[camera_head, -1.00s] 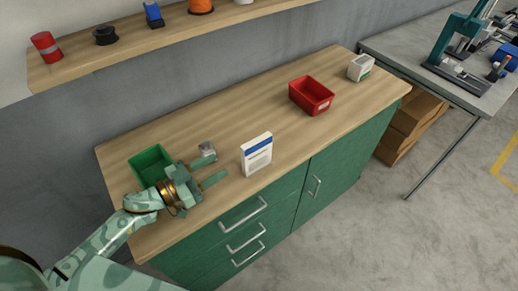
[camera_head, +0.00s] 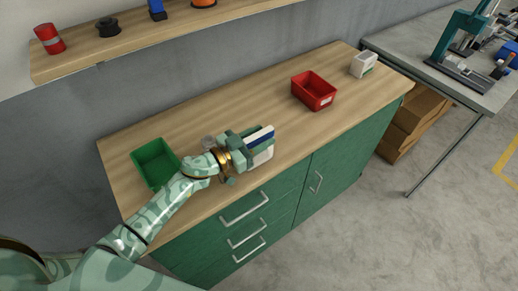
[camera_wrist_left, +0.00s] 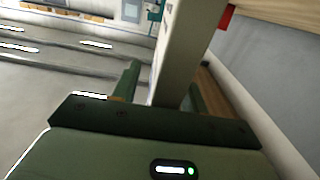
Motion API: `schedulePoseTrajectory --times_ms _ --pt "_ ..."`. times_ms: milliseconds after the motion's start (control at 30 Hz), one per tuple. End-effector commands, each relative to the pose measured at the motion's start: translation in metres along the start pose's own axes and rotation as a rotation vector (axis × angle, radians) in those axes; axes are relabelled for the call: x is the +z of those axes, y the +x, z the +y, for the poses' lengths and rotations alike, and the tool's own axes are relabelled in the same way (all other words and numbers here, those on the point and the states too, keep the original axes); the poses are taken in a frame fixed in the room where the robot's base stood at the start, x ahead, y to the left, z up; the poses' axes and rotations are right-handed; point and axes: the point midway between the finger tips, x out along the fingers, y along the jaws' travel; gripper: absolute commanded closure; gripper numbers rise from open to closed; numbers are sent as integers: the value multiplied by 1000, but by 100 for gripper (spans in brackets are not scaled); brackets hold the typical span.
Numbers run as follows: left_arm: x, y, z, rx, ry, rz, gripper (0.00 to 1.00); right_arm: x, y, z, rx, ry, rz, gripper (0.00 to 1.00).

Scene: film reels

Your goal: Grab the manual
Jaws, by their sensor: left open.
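The manual (camera_head: 263,153), a white upright booklet or box with a blue band on top, stands near the front edge of the wooden counter. My left gripper (camera_head: 250,149) is at it, partly covering its left side. In the left wrist view the manual (camera_wrist_left: 182,50) rises between the two open fingers (camera_wrist_left: 160,92), one on each side. A gap shows beside the fingers, and I cannot tell whether either finger touches it. My right gripper is not in view.
A green bin (camera_head: 155,162) sits left of my arm on the counter (camera_head: 220,110). A red bin (camera_head: 314,91) and a white box (camera_head: 363,65) stand farther right. A shelf (camera_head: 125,42) runs above the back.

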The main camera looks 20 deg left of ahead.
Motion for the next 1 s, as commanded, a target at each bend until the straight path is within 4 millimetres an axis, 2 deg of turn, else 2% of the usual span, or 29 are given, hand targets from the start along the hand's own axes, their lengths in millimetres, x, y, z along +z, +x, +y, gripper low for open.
schedulePoseTrajectory --times_ms 100,267,667,767,867,1000 --pt "0 0 0 0 0 0 56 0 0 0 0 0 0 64" --pt "0 0 0 0 0 0 100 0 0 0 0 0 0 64" --pt "-6 0 0 1 1 1 100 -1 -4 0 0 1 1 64" --pt "-17 0 0 2 1 2 100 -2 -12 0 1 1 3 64" --pt "-37 -1 0 3 4 3 100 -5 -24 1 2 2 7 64" --pt "-70 -15 21 4 3 3 100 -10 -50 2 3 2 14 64"
